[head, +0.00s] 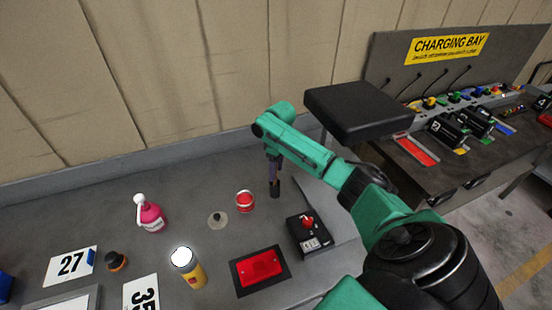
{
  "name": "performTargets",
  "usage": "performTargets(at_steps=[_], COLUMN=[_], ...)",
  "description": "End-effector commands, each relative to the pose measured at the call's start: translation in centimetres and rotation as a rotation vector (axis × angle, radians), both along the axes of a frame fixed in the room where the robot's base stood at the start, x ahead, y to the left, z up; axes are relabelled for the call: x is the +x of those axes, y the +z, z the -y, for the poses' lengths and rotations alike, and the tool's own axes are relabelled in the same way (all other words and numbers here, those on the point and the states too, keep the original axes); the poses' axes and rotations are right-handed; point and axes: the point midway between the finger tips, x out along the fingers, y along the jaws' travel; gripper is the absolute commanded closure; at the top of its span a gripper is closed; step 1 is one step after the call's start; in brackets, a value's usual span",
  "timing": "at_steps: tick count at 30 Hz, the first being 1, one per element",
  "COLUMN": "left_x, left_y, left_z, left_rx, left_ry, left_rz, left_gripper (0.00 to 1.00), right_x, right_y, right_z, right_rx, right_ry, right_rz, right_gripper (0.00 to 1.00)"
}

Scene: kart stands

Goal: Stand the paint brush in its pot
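A small round red pot with a pale band (245,202) stands on the grey bench top, left of my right gripper. My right gripper (275,188) points down on the green arm from the right, above or close to the bench. Its end shows as a narrow dark shape; I cannot tell whether its fingers are apart or hold something. I cannot make out the paint brush clearly. My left gripper is not in view.
A grey disc with a dark knob (217,220), pink bottle (152,217), yellow can (190,272), red tray (260,269) and black switch box (309,236) stand around the pot. A charging bench (440,170) is at right. The bench behind the pot is clear.

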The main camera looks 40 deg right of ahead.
Motion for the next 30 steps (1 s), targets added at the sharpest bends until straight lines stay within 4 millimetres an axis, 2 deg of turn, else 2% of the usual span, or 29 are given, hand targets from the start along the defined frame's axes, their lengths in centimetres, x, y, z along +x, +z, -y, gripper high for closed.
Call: performTargets(at_steps=[8, 11, 14, 25, 27, 30], left_x=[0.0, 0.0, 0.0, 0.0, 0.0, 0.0], left_y=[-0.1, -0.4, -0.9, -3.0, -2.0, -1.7], left_z=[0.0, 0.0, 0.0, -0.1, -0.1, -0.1], left_rx=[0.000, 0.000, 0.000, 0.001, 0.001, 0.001], left_ry=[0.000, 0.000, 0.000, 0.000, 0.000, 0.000], left_rz=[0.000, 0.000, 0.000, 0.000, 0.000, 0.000], left_gripper=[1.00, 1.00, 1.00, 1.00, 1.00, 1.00], right_x=[0.0, 0.1, 0.0, -0.6, -0.7, -0.8], right_y=[0.1, 0.9, 2.7, 11.8, 13.5, 14.4], right_z=[0.0, 0.1, 0.1, 0.3, 0.5, 0.5], right_rx=[0.000, 0.000, -0.001, 0.000, -0.004, -0.003], right_ry=[0.000, 0.000, 0.001, 0.000, 0.000, -0.001], right_rz=[0.001, 0.003, 0.006, 0.005, 0.003, 0.001], right_gripper=[0.44, 0.44, 0.44, 0.44, 0.44, 0.44])
